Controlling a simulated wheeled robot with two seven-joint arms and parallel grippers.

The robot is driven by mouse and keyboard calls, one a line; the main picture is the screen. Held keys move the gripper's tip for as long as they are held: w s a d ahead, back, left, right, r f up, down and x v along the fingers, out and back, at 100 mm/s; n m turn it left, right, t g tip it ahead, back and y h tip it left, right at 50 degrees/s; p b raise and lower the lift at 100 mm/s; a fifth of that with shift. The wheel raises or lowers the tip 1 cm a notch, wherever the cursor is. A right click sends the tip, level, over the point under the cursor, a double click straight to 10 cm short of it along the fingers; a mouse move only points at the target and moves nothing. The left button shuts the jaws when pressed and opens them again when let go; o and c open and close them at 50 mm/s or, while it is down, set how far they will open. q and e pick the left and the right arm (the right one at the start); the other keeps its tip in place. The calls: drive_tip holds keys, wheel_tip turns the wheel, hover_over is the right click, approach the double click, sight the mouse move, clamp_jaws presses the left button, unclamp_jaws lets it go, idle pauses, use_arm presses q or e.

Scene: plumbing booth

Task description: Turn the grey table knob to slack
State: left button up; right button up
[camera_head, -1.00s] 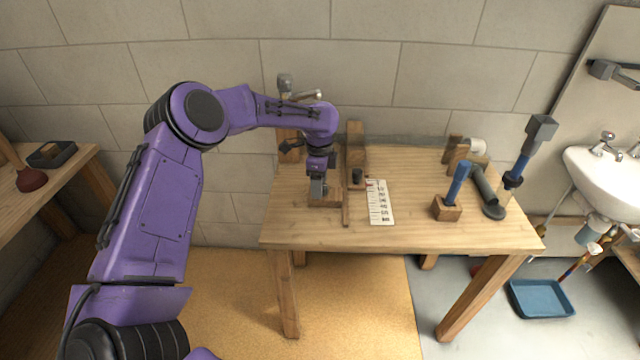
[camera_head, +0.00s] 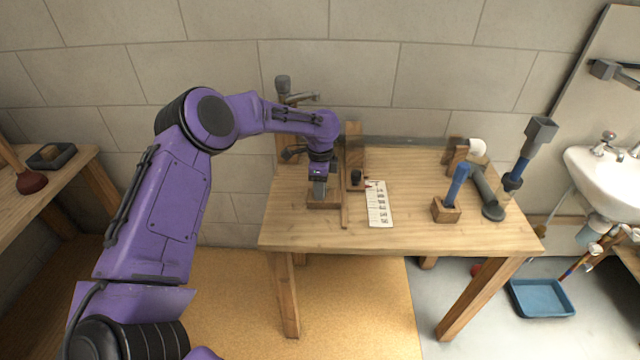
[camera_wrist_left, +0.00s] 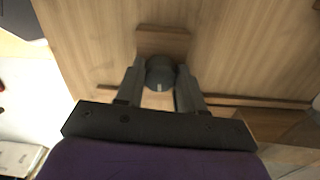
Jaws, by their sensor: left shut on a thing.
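The grey knob (camera_wrist_left: 160,72) sits on a small wooden block (camera_wrist_left: 163,40) on the table (camera_head: 415,228). My left gripper (camera_head: 319,192) points down over that block at the table's left part. In the left wrist view its two fingers (camera_wrist_left: 160,85) are shut on the knob, one on each side. A short pale mark shows on the knob, toward the palm. In the head view the fingers hide the knob. My right gripper is not in view.
A dark knob (camera_head: 356,177) on a wooden strip and a white marked card (camera_head: 379,204) lie just right of the gripper. A blue handle (camera_head: 456,184) in a wooden block and a grey-headed blue tool (camera_head: 530,150) stand farther right. The table's front middle is clear.

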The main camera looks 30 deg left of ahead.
use_arm(q)
drive_tip(key=n+p, duration=0.3)
drive_tip(key=shift+s+r+p, duration=0.15)
drive_tip(key=shift+p, duration=0.2)
drive_tip(key=n+p, duration=0.2)
drive_tip(key=shift+d+n, duration=0.1)
drive_tip(key=shift+n, duration=0.3)
drive_tip(key=n+p, duration=0.1)
drive_tip(key=n, duration=0.1)
drive_tip(key=shift+f+n, duration=0.2)
drive_tip(key=shift+n, duration=0.2)
drive_tip(key=n+p, duration=0.1)
drive_tip(key=n, duration=0.3)
drive_tip(key=shift+f, duration=0.1)
drive_tip(key=shift+n+p, duration=0.5)
drive_tip(key=shift+n, duration=1.8)
drive_tip(key=o, duration=0.9)
drive_tip(key=shift+o, duration=0.7)
